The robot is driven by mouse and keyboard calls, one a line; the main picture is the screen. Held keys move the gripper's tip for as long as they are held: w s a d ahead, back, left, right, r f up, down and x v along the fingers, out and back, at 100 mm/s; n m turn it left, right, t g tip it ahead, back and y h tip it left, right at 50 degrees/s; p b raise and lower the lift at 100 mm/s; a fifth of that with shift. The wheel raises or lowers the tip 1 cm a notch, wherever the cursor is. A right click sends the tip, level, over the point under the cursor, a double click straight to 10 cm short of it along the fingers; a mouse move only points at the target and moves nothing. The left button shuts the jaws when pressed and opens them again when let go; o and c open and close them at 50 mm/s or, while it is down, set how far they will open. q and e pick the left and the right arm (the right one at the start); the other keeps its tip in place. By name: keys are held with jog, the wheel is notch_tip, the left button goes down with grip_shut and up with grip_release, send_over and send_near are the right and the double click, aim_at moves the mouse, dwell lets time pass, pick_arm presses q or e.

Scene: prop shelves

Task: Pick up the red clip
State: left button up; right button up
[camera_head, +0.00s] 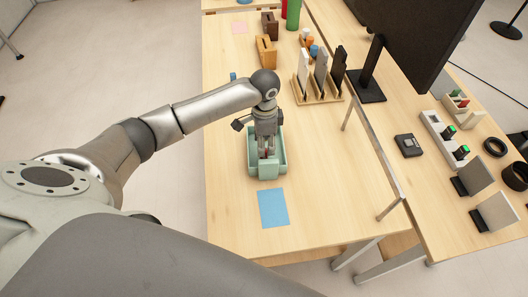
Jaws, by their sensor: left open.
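My left arm reaches in from the left, and my left gripper (267,150) points down into a pale green tray (268,170) on the wooden table. The gripper is open, with its fingers inside the tray's outline. A small spot of red shows between the fingers, low in the tray; it may be the red clip, but the gripper hides most of it. I cannot tell whether the fingers touch it. My right gripper is not in view.
A blue sheet (273,208) lies in front of the tray. A wooden rack (318,90) with upright panels and wooden blocks (266,50) stand behind. A monitor (420,45) and small devices are on the right table.

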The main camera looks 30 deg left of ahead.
pick_arm(q)
jog(key=f, duration=0.2)
jog(key=f+p, duration=0.1)
jog(key=shift+s+f, duration=0.3)
jog(key=shift+f, duration=0.35)
jog(key=shift+c, duration=0.4)
grip_shut()
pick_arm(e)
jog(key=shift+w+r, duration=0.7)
